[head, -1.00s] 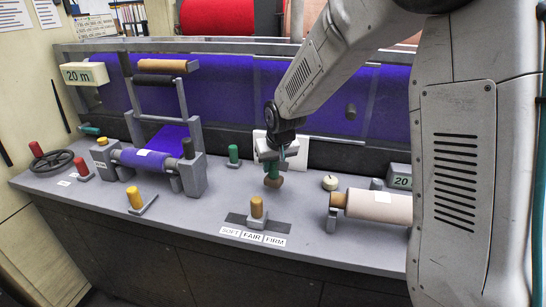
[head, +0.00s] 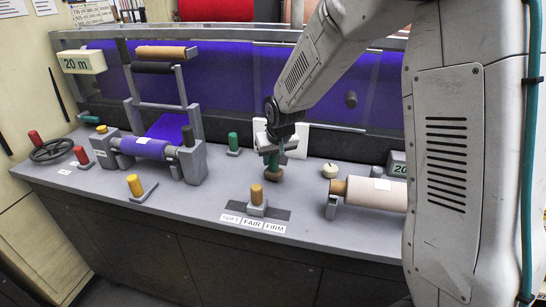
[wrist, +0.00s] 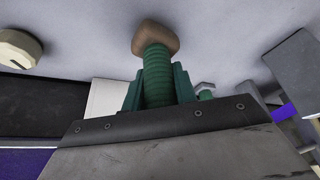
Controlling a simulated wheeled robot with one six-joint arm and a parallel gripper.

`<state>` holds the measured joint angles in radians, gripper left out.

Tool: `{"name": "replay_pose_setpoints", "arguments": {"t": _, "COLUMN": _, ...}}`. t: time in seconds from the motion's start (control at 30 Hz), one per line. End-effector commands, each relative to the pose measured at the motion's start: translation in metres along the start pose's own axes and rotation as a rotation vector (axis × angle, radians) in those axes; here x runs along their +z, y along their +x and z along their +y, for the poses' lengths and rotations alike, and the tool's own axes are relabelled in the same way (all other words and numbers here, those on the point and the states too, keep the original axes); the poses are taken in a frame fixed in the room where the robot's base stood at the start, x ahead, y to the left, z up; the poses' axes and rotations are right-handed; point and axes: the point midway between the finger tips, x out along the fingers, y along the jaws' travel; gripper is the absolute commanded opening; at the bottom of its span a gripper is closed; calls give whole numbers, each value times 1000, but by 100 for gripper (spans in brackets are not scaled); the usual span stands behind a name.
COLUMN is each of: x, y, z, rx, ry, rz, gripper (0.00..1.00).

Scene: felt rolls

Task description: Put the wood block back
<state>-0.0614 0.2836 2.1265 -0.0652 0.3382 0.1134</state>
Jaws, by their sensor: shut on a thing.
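My gripper (head: 273,157) is shut on a green ribbed handle with a rounded brown wooden end, which I take to be the wood block (head: 275,174). In the wrist view the teal fingers (wrist: 157,92) flank the ribbed part, and the brown end of the wood block (wrist: 155,38) sticks out beyond them. It hangs with the brown end down over the grey bench top (head: 310,205). I cannot tell whether it touches the bench.
A green lever (head: 233,141) is left of the gripper. Right are a cream knob (head: 330,170) and a pale roll (head: 376,193). A blue felt roll (head: 143,148) sits left.

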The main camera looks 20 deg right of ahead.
Motion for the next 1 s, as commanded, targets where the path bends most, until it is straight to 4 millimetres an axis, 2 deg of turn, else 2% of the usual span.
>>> {"name": "replay_pose_setpoints", "arguments": {"t": 0.47, "x": 3, "y": 6, "z": 0, "rx": 0, "ry": 0, "rz": 0, "gripper": 0}}
{"name": "replay_pose_setpoints", "arguments": {"t": 0.5, "x": 3, "y": 6, "z": 0, "rx": 0, "ry": 0, "rz": 0, "gripper": 36}}
{"name": "replay_pose_setpoints", "arguments": {"t": 0.57, "x": 3, "y": 6, "z": 0, "rx": 0, "ry": 0, "rz": 0, "gripper": 53}}
{"name": "replay_pose_setpoints", "arguments": {"t": 1.0, "x": 3, "y": 6, "z": 0, "rx": 0, "ry": 0, "rz": 0, "gripper": 53}}
